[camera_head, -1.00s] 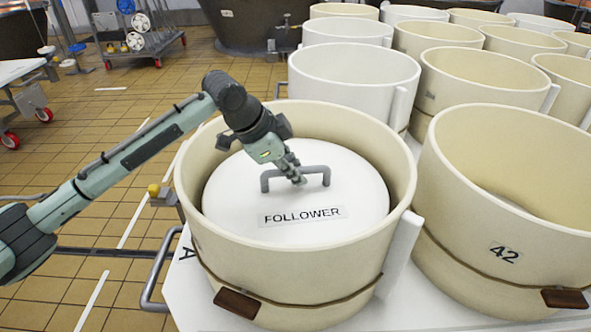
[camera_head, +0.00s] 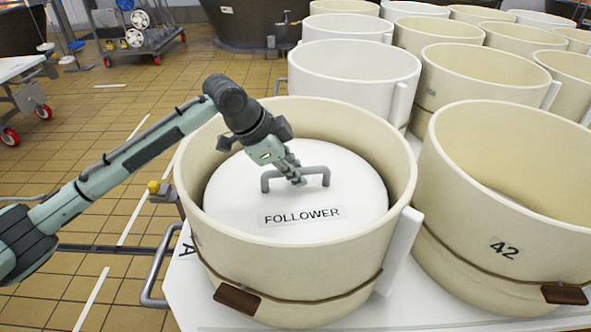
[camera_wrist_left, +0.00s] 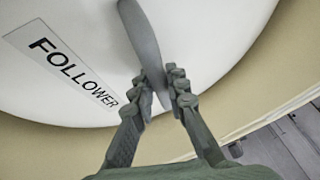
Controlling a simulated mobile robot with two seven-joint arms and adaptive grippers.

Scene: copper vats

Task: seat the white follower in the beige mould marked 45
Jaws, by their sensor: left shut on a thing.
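The white follower (camera_head: 245,195), a round lid labelled FOLLOWER with a grey bar handle (camera_head: 318,172), is inside the front beige mould (camera_head: 300,262). It lies roughly level below the rim, with the mould's inner wall showing around it. What is under the follower is hidden, so I cannot tell whether it rests on anything. No 45 is readable on this mould. My left gripper (camera_head: 297,179) is shut on the handle, right of its middle. In the left wrist view the fingers (camera_wrist_left: 166,96) close on the handle (camera_wrist_left: 140,35) above the follower (camera_wrist_left: 85,35). My right gripper is out of view.
A beige mould marked 42 (camera_head: 510,268) stands close on the right. A white mould (camera_head: 340,90) and several more moulds stand behind. The moulds stand on a white surface (camera_head: 190,290). Tiled floor (camera_head: 110,210) is open on the left.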

